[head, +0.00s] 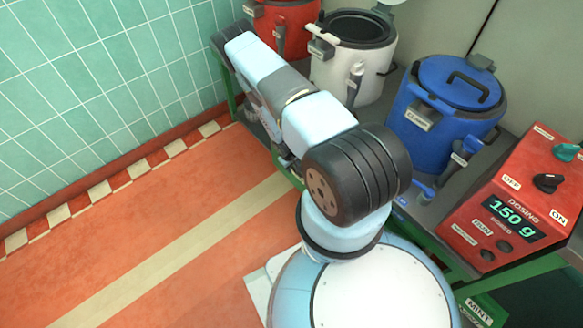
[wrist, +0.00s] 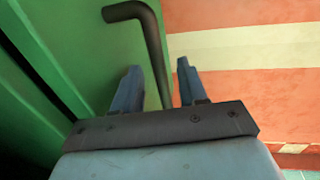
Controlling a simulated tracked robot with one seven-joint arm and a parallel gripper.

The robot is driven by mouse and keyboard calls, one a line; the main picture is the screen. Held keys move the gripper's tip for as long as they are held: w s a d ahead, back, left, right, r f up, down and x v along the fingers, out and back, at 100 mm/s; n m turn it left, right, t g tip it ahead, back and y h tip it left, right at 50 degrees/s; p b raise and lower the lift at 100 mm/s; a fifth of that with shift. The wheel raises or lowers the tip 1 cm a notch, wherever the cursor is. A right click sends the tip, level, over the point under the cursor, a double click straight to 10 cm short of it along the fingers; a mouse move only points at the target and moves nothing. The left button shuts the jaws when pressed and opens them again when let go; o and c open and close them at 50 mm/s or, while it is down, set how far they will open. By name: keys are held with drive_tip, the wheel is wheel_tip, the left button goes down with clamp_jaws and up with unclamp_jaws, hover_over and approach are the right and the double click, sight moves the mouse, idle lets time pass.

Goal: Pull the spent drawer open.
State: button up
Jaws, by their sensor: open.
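In the wrist view, a dark bent bar handle (wrist: 155,50) stands out from a green front (wrist: 92,58). No label shows on this front, so I cannot confirm that it is the spent drawer. My gripper (wrist: 158,65) is open, with one blue-grey finger on each side of the bar. The bar runs between the fingers, and a gap shows on the right side; I cannot tell whether the left finger touches it. In the head view, my arm hides most of the gripper and the drawer front.
A green-framed bench (head: 438,248) carries a red pot (head: 285,28), a white pot (head: 345,75), a blue pot (head: 432,142) and a red dosing box (head: 520,200) reading 150 g. A "MINT" label (head: 478,312) is low right. The orange floor (head: 130,235) at left is clear.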

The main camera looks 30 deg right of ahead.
clamp_jaws()
idle(0.4)
